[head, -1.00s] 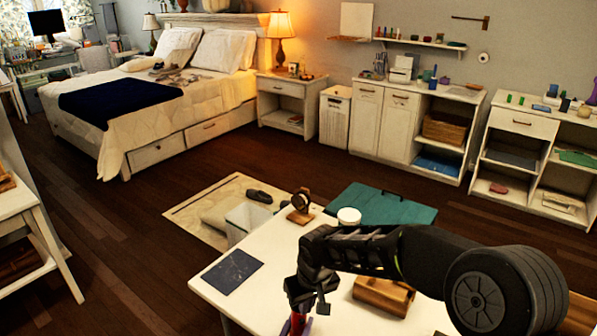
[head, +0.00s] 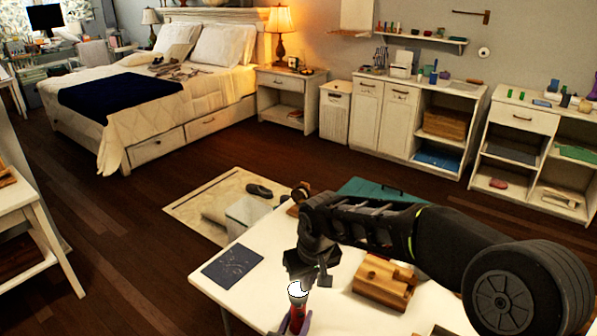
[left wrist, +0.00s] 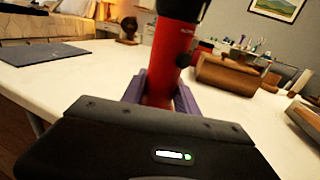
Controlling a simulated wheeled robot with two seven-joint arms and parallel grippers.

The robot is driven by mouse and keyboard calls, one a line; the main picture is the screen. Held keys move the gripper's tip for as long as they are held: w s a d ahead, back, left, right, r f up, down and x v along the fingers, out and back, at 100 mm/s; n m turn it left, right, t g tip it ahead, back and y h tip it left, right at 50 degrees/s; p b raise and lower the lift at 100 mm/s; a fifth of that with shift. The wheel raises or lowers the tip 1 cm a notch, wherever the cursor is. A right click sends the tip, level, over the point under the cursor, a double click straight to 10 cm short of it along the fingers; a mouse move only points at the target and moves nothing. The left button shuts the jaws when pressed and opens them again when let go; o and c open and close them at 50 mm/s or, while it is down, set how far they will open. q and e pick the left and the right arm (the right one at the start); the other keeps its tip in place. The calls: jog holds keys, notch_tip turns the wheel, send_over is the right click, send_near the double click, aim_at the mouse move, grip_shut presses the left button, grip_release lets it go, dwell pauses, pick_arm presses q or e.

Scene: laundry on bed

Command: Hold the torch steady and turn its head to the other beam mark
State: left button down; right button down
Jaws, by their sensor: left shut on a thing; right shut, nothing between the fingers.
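The red torch (head: 297,307) stands upright over the white table's near side, its round white lens (head: 297,289) facing up. In the left wrist view the red body (left wrist: 172,62) rises between the purple fingers of my left gripper (left wrist: 160,96), which is shut on it. The torch's dark upper end (left wrist: 184,9) is cut off by that picture's top edge. No beam mark can be made out. My right gripper (head: 318,279) is shut and empty, just behind and right of the lens in the head view; whether it touches the torch cannot be told.
The white table (head: 255,285) has a dark blue sheet (head: 233,267) at left and a wooden block (head: 384,282) at right. A small wooden stand (left wrist: 128,31) shows at the back. My right arm crosses over the table and hides part of it.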

pick_arm(q)
jog(key=c, duration=0.8)
grip_release()
jog(key=shift+c, duration=0.2)
jog(key=v, duration=1.2)
